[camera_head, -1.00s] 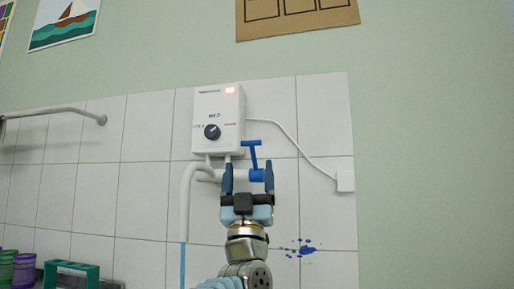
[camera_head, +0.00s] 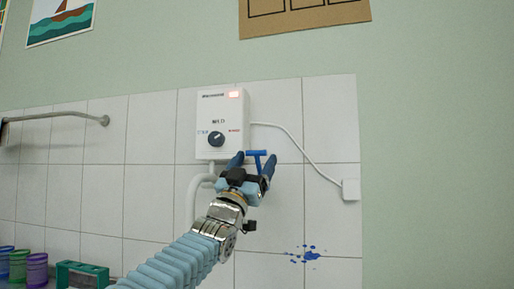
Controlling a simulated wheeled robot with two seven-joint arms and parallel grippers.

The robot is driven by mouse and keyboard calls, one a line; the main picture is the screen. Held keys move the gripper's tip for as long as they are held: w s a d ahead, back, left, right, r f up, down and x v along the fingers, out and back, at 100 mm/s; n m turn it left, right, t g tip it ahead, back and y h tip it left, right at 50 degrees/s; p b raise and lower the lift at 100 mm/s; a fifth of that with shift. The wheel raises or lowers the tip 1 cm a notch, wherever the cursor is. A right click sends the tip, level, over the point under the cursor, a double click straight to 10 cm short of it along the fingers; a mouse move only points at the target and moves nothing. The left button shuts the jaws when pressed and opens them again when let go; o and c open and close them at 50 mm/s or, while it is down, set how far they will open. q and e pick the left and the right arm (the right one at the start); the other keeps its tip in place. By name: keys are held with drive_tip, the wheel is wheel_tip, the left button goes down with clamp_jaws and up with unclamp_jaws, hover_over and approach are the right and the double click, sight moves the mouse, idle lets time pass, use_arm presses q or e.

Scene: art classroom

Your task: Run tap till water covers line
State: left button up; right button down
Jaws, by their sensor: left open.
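The tap's blue T-shaped handle (camera_head: 257,153) sits below the right side of a white water heater (camera_head: 222,120) on the tiled wall. My left gripper (camera_head: 253,161) is open, with one dark blue finger on each side of the handle's stem. I cannot tell whether the fingers touch it. The white spout pipe (camera_head: 193,196) curves down from under the heater. My arm hides its lower end and any water below it. No vessel with a line is in view. My right gripper is not in view.
A white cable (camera_head: 303,150) runs from the heater to a wall box (camera_head: 350,189). A rail (camera_head: 60,116) is at left. Several coloured cups (camera_head: 37,268) and a green rack (camera_head: 81,275) stand at lower left. Blue splashes (camera_head: 305,254) mark the tiles.

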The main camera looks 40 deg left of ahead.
use_arm(q)
drive_tip(key=shift+p+x, duration=0.3)
drive_tip(key=shift+x, duration=0.7)
drive_tip(key=shift+c, duration=0.3)
